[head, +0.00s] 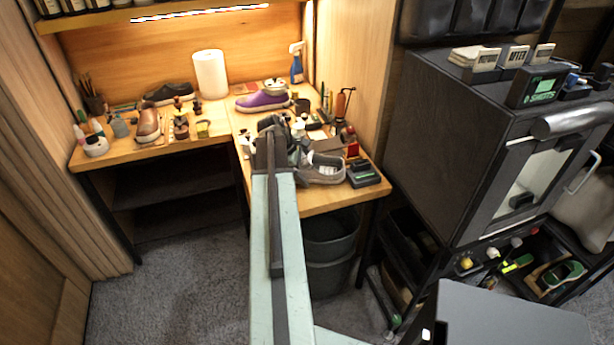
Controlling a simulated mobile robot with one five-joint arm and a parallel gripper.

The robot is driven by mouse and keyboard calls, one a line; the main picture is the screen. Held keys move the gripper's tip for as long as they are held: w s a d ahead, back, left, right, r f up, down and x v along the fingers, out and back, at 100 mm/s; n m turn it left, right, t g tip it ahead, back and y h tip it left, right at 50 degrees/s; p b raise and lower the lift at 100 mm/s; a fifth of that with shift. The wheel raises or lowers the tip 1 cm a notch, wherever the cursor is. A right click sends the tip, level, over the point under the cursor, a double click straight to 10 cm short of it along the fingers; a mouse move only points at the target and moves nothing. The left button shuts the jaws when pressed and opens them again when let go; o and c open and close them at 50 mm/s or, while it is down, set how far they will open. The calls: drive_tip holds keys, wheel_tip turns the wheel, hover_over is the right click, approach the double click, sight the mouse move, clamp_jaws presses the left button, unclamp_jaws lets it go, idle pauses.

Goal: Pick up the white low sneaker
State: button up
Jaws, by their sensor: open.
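A pale grey-white low shoe (324,171) lies on the right-hand part of the wooden bench, near its front edge, and appears to be the white low sneaker. Its left end is partly hidden by my arm and gripper. My gripper (300,153) is at the far end of my arm, just left of the shoe in the picture, and is open. It overlaps the shoe's left side in this view; I cannot tell whether it touches it. No shoe is seen held between the jaws.
The L-shaped bench (318,204) also bears a purple shoe (263,101), a brown shoe (148,124), a black shoe (168,93), a paper roll (210,74) and a small device (363,174) right of the pale shoe. A dark cabinet (440,140) stands right. Bins stand below the bench.

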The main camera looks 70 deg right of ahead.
drive_tip(key=shift+d+f, duration=0.15)
drive_tip(key=shift+f, duration=0.05)
drive_tip(key=c, duration=1.6)
drive_tip(key=shift+c, duration=0.4)
drive_tip(key=shift+r+p, duration=0.1)
drive_tip(key=shift+p, duration=0.2)
